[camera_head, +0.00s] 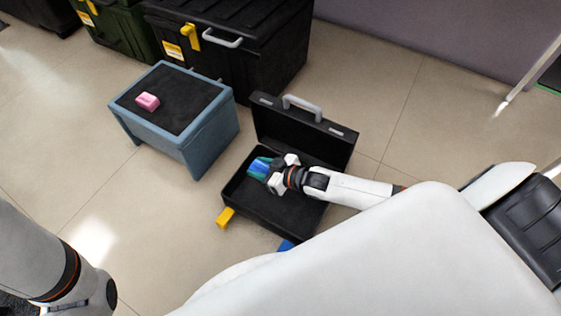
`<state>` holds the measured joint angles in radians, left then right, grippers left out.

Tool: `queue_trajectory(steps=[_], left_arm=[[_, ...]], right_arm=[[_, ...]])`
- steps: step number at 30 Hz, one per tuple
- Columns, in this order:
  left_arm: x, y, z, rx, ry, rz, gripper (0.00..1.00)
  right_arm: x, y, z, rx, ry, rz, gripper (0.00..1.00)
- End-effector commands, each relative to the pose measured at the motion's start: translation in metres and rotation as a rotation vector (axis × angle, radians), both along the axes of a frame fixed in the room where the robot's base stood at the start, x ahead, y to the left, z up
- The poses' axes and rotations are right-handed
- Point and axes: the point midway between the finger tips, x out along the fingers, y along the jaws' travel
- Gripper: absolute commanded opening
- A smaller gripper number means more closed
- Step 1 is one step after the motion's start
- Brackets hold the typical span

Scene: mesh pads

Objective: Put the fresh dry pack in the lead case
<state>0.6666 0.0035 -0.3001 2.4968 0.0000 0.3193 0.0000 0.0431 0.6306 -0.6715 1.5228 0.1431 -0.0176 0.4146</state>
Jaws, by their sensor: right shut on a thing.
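The black case (258,203) stands open on the floor, its lid raised at the back with a grey handle on top. My right gripper (266,169) reaches in from the right and is shut on a small blue and teal pack (258,167). The pack is over the left part of the open case; I cannot tell whether it touches the case. The gripper hides part of the pack. A small pink pack (148,101) lies on a blue-grey stand with a dark top (175,116). My left arm shows at the lower left, but its gripper is out of view.
A yellow piece (226,217) is at the case's front left corner and a blue piece (286,245) at its front edge. A large black bin (262,62) and a dark green bin (112,30) stand behind. The tiled floor on the left is clear.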

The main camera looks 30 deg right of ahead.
Motion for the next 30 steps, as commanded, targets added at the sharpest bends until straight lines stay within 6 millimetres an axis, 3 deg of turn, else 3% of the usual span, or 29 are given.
queue_trajectory(steps=[5,13,20,25,30], left_arm=[[-0.007,0.000,-0.007,0.001,-0.019,0.000,0.36],[-0.007,0.000,-0.046,0.002,-0.019,0.001,0.36],[-0.007,0.000,-0.061,0.002,-0.019,0.001,0.36],[-0.007,0.000,-0.082,0.002,-0.022,0.001,0.36],[-0.007,0.000,-0.082,0.002,-0.018,0.001,0.36]], right_arm=[[-0.001,-0.004,-0.021,0.000,-0.003,0.006,0.17],[-0.001,-0.004,-0.069,0.001,-0.004,0.006,0.17],[-0.001,-0.004,-0.086,0.001,-0.004,0.006,0.17],[-0.001,-0.004,-0.111,0.000,-0.003,0.005,0.17],[-0.001,-0.004,-0.111,0.000,-0.005,0.005,0.17]])
